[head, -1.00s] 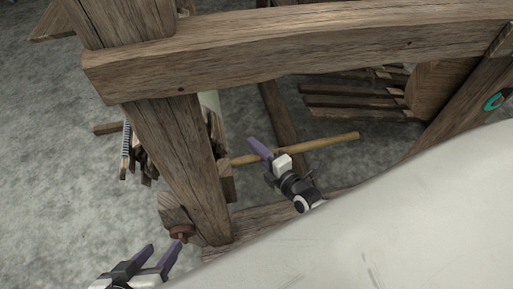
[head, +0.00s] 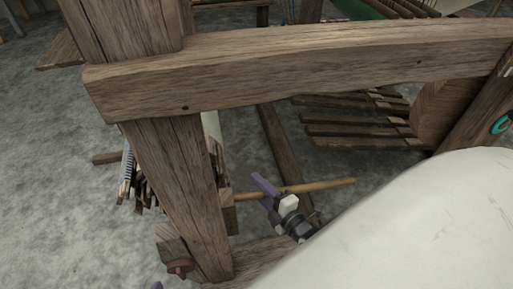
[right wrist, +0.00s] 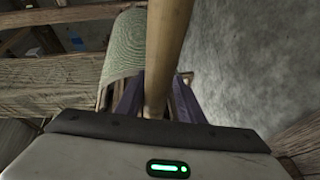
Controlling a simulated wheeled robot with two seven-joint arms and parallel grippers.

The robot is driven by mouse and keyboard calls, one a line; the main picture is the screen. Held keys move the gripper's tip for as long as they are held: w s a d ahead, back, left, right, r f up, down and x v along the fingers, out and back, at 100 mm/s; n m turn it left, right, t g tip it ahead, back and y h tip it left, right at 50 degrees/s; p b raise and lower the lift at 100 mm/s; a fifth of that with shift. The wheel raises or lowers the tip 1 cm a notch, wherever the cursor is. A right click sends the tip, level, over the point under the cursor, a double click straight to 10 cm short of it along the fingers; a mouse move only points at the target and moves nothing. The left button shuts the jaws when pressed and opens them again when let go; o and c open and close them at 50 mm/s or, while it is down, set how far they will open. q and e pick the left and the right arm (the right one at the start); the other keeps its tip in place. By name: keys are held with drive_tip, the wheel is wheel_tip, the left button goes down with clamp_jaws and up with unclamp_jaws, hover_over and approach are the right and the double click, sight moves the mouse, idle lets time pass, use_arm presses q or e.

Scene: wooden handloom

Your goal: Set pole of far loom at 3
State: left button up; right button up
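A light wooden pole (head: 325,185) runs roughly level from behind the loom's near post (head: 185,190) out to the right. My right gripper (head: 266,187) is at the pole's middle, its purple fingers crossing it. In the right wrist view the pole (right wrist: 163,60) passes between the two spread fingers (right wrist: 157,98), with a gap showing beside it; I cannot tell whether one finger touches it. The pole's inner end is hidden. Only a purple tip of my left gripper (head: 157,286) shows at the bottom edge.
A thick cross beam (head: 300,65) spans above the pole. Slanted slats (head: 355,130) lie beyond it. A green cloth roll (right wrist: 125,48) is beside the pole in the right wrist view. Another loom's green cloth (head: 365,8) shows at the top. Grey floor lies open at left.

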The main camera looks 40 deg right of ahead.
drive_tip(key=shift+s+r, duration=0.1)
use_arm(q)
drive_tip(key=a+p, duration=0.1)
drive_tip(key=a+f+y+p, duration=0.1)
drive_tip(key=p, duration=0.1)
drive_tip(key=shift+s+f+g, duration=0.15)
drive_tip(key=shift+s+g, duration=0.15)
use_arm(e)
drive_tip(key=s+r, duration=0.1)
drive_tip(key=s, duration=0.9)
drive_tip(key=shift+r, duration=0.15)
use_arm(q)
drive_tip(key=shift+s+f, duration=0.15)
drive_tip(key=shift+s, duration=0.1)
